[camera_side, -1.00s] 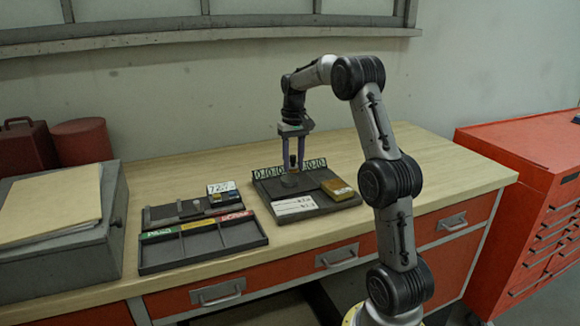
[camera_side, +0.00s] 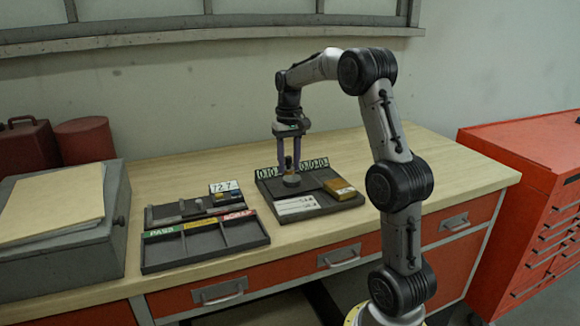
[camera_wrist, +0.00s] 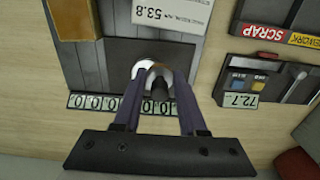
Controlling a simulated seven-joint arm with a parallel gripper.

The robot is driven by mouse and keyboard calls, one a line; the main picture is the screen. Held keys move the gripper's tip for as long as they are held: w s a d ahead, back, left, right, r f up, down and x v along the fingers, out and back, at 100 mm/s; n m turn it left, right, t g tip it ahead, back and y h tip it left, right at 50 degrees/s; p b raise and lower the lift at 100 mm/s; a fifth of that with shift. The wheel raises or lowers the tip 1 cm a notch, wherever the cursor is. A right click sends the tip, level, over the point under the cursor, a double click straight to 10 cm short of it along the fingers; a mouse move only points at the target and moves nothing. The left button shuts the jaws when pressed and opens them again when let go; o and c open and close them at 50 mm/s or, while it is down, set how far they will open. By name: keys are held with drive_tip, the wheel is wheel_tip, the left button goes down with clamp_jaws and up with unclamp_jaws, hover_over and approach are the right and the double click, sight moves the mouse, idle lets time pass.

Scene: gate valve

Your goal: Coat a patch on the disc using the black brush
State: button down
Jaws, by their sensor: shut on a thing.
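My gripper (camera_side: 289,168) points down over the dark fixture board (camera_side: 331,208) and is shut on a slim dark brush (camera_wrist: 160,87), seen between its purple fingers.
A row of number tiles (camera_side: 314,164) stands along the board's back edge. A yellow-brown block (camera_side: 339,188) and white label cards (camera_side: 297,205) are on the board. Left are a sorting tray (camera_side: 205,244) and a small rack (camera_side: 180,211) with a 72.7 display. Bench behind is clear.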

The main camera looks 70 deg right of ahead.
sight(289, 157)
drive_tip(key=shift+r, duration=2.55)
drive_tip(key=shift+r, duration=0.15)
wheel_tip(289, 157, up, 5)
drive_tip(key=w+a+n, duration=0.5)
drive_tip(key=w+a, duration=0.5)
drive_tip(key=a, duration=0.4)
drive_tip(key=w+a+n, duration=0.4)
drive_tip(key=w+a, duration=0.6)
drive_tip(key=a, duration=0.5)
drive_tip(key=f, duration=1.5)
drive_tip(key=shift+w+d, duration=0.15)
drive_tip(key=shift+d, duration=0.1)
